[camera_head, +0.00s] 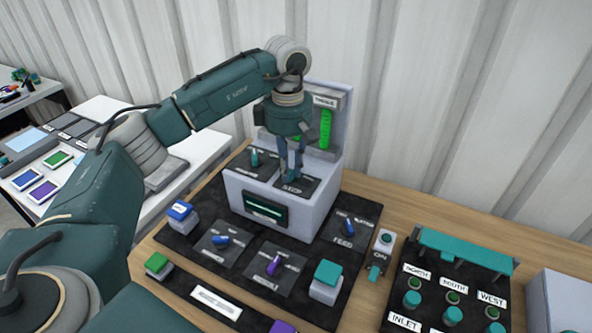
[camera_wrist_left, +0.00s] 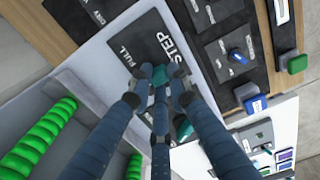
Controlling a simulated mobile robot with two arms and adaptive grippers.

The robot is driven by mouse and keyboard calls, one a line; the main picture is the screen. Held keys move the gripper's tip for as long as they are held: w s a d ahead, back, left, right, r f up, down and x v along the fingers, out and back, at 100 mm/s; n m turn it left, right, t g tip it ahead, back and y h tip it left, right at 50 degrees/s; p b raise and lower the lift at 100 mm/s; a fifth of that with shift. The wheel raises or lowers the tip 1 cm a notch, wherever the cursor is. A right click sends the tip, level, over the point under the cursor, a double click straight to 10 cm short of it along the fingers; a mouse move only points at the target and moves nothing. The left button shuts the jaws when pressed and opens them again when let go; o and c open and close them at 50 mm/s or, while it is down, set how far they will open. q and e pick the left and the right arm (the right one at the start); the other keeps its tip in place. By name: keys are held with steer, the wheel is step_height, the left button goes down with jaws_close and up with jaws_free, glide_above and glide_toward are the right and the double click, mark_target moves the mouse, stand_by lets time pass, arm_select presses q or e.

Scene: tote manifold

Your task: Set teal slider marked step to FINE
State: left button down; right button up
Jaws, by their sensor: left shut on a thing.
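The step slider's black panel (camera_head: 309,183), marked STEP, lies on top of a pale grey machine block. It also shows in the left wrist view (camera_wrist_left: 140,40), with the word FULL near one end; the FINE end is hidden by my fingers. My left gripper (camera_head: 290,177) points down over this panel, its fingers shut on the teal slider knob. In the left wrist view the knob (camera_wrist_left: 160,74) shows as a bit of teal between the fingertips (camera_wrist_left: 158,82). The fingers hide most of it, so its exact place along the slot cannot be told. My right gripper is not in view.
A second teal knob (camera_head: 254,158) stands on the neighbouring panel. Green ribbed columns (camera_head: 326,129) rise at the block's back. Blue (camera_head: 220,240) and purple (camera_head: 273,264) knobs and a teal button (camera_head: 328,273) sit in front. A valve panel (camera_head: 450,285) is at right.

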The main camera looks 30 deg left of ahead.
arm_select(q)
steer(key=shift+w+a+r, duration=0.1)
steer(key=shift+a+r, duration=0.05)
steer(key=shift+a, duration=0.05)
steer(key=c, duration=1.7)
jaws_free()
steer(key=shift+o, duration=0.6)
steer(key=shift+a, duration=0.15)
steer(key=shift+r, duration=0.25)
step_height(320, 180, up, 11)
steer(key=shift+r, duration=0.15)
